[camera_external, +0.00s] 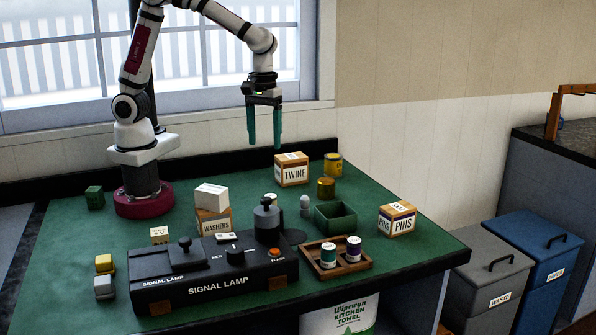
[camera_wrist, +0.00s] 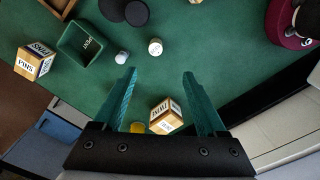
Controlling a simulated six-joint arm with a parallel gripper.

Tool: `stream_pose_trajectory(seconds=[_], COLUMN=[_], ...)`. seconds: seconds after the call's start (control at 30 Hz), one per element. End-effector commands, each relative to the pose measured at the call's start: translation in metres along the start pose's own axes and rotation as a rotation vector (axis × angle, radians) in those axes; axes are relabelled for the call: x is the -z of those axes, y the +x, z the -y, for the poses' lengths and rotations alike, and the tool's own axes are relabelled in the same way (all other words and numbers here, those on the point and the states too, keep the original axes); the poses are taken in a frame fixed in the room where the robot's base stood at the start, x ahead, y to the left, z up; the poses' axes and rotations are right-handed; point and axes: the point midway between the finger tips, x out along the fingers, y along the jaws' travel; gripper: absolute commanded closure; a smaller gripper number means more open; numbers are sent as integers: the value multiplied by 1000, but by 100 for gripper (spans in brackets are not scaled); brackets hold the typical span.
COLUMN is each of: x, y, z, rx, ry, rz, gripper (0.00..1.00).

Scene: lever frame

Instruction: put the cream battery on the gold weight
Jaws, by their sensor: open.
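A small cream cylinder, which I take for the cream battery (camera_wrist: 155,47), stands on the green table in the wrist view. My gripper (camera_external: 264,145) is open and empty, pointing down high above the back of the table. Its teal fingers (camera_wrist: 159,75) are spread apart.
The TWINE box (camera_external: 291,170) and a yellow tin (camera_external: 333,165) stand near the weight. A grey rounded piece (camera_external: 305,206), a green open box (camera_external: 335,217) and the PINS box (camera_external: 397,219) are to the right. The SIGNAL LAMP panel (camera_external: 215,285) fills the front.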

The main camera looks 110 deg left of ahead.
Motion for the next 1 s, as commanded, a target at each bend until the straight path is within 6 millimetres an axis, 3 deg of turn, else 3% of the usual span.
stream_pose_trajectory(seconds=[0.1,0.4,0.57,0.8,1.0], x=[10,8,8,3,4], y=[16,96,117,162,168], z=[-13,-13,-12,-9,-10], rx=[-2,0,-2,-1,-4], ry=[-153,-161,-158,-158,-156], rz=[10,10,9,10,9], gripper=[26,26,26,26,26])
